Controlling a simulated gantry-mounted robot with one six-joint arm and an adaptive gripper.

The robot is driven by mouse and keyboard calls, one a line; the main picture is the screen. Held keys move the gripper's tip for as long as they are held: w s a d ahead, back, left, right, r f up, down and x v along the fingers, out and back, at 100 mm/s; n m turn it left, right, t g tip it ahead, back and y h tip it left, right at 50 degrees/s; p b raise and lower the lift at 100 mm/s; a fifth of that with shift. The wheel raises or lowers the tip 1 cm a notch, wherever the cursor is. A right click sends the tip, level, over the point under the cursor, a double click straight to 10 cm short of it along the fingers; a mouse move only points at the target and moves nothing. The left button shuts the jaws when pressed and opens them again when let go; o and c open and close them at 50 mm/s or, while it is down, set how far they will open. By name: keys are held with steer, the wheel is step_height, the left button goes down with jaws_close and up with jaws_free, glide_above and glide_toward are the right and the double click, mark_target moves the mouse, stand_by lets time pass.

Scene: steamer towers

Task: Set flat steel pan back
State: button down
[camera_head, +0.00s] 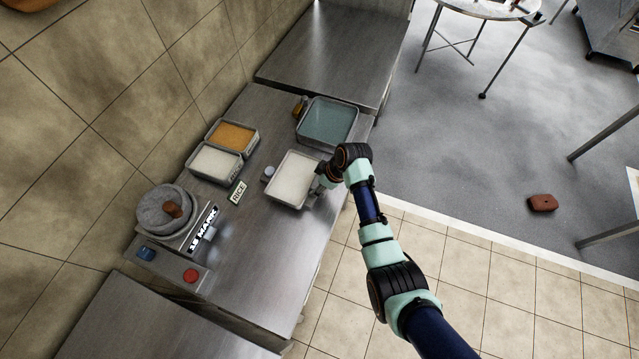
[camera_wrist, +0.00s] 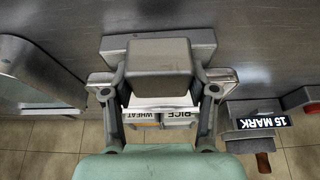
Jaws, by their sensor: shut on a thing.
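A flat steel pan (camera_head: 293,180) with white contents is at the right side of the steel bench, in the head view. My gripper (camera_head: 324,182) is at its right side, shut on its near edge. In the wrist view, my gripper (camera_wrist: 158,75) covers most of the pan, and a steel corner (camera_wrist: 222,80) shows beside a finger. The exact contact is hidden, and I cannot tell whether the pan touches the bench.
An orange-filled pan (camera_head: 232,136) and a white-filled pan (camera_head: 214,163) stand by the wall. A teal pan (camera_head: 328,122) is behind. Bare bench (camera_head: 262,262) lies in front.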

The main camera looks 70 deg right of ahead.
steer(key=shift+f+b, duration=0.35)
steer(key=shift+f, duration=0.15)
steer(key=shift+c, duration=1.2)
jaws_free()
steer(key=v, duration=1.2)
steer(key=shift+a, duration=0.15)
